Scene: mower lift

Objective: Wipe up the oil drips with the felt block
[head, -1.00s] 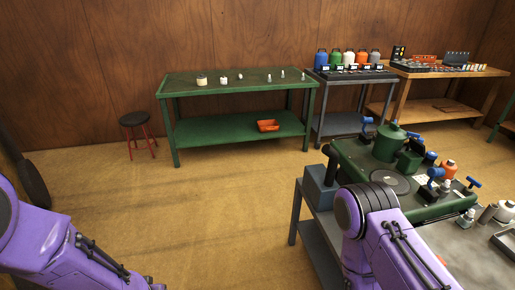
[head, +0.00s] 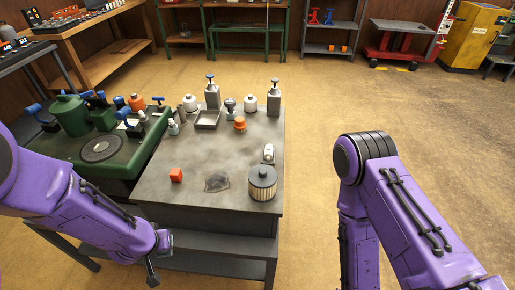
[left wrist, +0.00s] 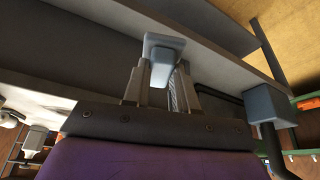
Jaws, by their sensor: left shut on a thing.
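A steel-topped bench (head: 150,190) stands in front of me in the head view. A dark, irregular patch (head: 217,181) lies near its front edge; I cannot tell if it is oil or a cloth. Fainter grey smudges mark the top behind it. My left gripper (head: 152,272) is low in front of the bench, below its top. In the left wrist view the left gripper (left wrist: 160,78) is shut on a pale grey block (left wrist: 165,44), perhaps the felt block. My right arm is at the right; its gripper is out of view.
A grey tray (head: 207,119), an orange part (head: 240,124) and several bottles fill the back. A green mower deck (head: 100,150) adjoins the left. Floor is open right.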

